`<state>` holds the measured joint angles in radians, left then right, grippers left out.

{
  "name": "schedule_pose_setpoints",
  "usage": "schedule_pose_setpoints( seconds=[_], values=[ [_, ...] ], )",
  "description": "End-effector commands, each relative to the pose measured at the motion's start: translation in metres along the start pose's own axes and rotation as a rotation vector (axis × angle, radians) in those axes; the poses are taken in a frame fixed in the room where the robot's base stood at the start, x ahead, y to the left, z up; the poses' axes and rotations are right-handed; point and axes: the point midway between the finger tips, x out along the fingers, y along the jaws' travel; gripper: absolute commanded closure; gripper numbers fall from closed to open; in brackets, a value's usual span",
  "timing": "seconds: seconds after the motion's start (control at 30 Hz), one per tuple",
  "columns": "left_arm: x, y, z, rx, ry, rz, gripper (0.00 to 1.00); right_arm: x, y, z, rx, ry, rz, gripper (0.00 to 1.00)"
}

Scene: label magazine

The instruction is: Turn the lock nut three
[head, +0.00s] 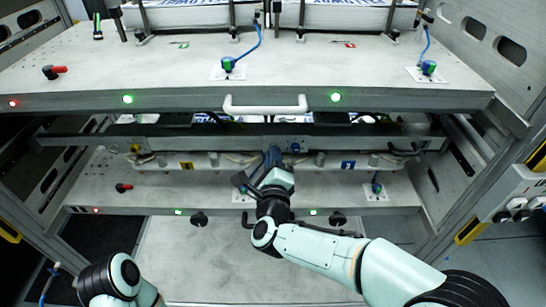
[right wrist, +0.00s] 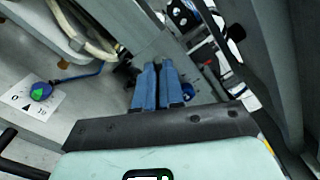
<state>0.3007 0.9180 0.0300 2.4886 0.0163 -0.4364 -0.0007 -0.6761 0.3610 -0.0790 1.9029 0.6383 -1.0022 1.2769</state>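My right gripper (head: 272,150) reaches up to the rail under the upper shelf; its blue fingers (right wrist: 158,66) lie close together in the right wrist view, with nothing visible between them. A small blue round part (head: 295,147) sits just right of the fingers, on the rail; a blue part also shows beside them in the wrist view (right wrist: 188,91). I cannot tell whether it is lock nut three. A dark knob-like part (right wrist: 127,72) is just left of the fingertips. Only part of my left arm shows at the lower left; its gripper is out of view.
The upper shelf (head: 330,75) with a white handle (head: 265,104) overhangs the gripper. The lower shelf (head: 150,190) has a red-handled knob (head: 123,188). A green-blue knob (right wrist: 40,91) has a blue cable.

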Motion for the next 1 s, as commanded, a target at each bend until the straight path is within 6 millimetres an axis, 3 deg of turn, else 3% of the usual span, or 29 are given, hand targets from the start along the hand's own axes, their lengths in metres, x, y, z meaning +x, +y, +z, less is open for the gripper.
schedule_pose_setpoints(
  seconds=[0.47,1.0],
  values=[
    [0.0000,0.0001,-0.0001,0.000,0.000,0.000,0.57,-0.0004,0.0002,0.0002,-0.077,0.000,0.000,1.00],
    [-0.0048,0.0009,0.0023,0.000,-0.006,-0.001,0.57,-0.0004,0.0005,0.0004,-0.537,-0.001,0.001,1.00]
  ],
)
